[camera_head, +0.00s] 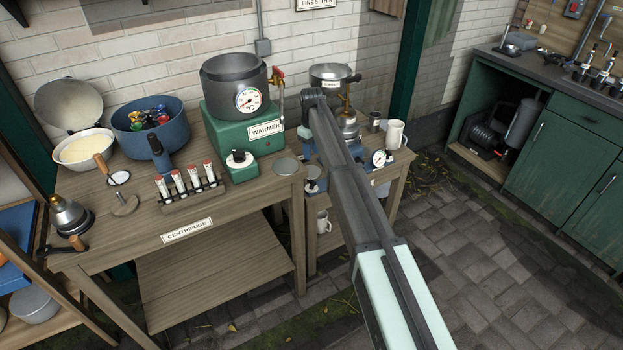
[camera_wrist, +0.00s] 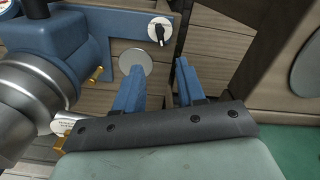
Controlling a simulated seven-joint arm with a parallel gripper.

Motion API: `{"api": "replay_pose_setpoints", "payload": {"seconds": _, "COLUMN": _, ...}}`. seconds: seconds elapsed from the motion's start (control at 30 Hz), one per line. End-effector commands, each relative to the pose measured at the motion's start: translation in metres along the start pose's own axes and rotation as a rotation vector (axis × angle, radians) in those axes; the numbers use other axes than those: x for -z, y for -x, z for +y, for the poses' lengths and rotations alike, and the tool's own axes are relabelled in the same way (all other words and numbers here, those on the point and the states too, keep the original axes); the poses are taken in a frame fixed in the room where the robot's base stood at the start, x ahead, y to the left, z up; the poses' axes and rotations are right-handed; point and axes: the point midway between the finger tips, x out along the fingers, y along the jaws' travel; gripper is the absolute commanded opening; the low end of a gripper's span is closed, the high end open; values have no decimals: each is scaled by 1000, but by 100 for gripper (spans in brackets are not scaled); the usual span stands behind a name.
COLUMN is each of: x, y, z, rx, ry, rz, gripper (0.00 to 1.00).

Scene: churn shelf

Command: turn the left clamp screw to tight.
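A blue machine (camera_head: 398,161) with a round gauge stands on the small bench, partly hidden behind my arm. In the wrist view its blue frame (camera_wrist: 105,22) fills the upper left. Two small brass fittings, one on the frame (camera_wrist: 96,75) and one lower left (camera_wrist: 62,132), show beside a grey metal body. I cannot tell whether either is the left clamp screw. My gripper (camera_wrist: 159,78) is open, its two blue fingers apart with nothing gripped between them. A pale round disc (camera_wrist: 135,62) lies beyond the left finger. In the head view the fingers are hidden.
A white dial with a black pointer knob (camera_wrist: 160,31) sits beyond the fingers. The green warmer (camera_head: 230,125) with its grey pot, a test-tube rack (camera_head: 190,195) and a blue bowl (camera_head: 140,140) crowd the left bench. A white mug (camera_head: 394,134) stands right of my arm.

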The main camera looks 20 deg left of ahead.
Motion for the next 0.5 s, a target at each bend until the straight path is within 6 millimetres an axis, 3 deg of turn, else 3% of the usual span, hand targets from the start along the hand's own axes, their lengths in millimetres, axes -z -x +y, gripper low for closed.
{"api": "replay_pose_setpoints", "payload": {"seconds": 0.17, "x": 0, "y": -15, "z": 0, "rx": 1, "ry": 2, "rz": -1, "gripper": 39}}
{"api": "replay_pose_setpoints", "payload": {"seconds": 0.5, "x": 0, "y": -73, "z": 0, "rx": 1, "ry": 0, "rz": -1, "gripper": 39}}
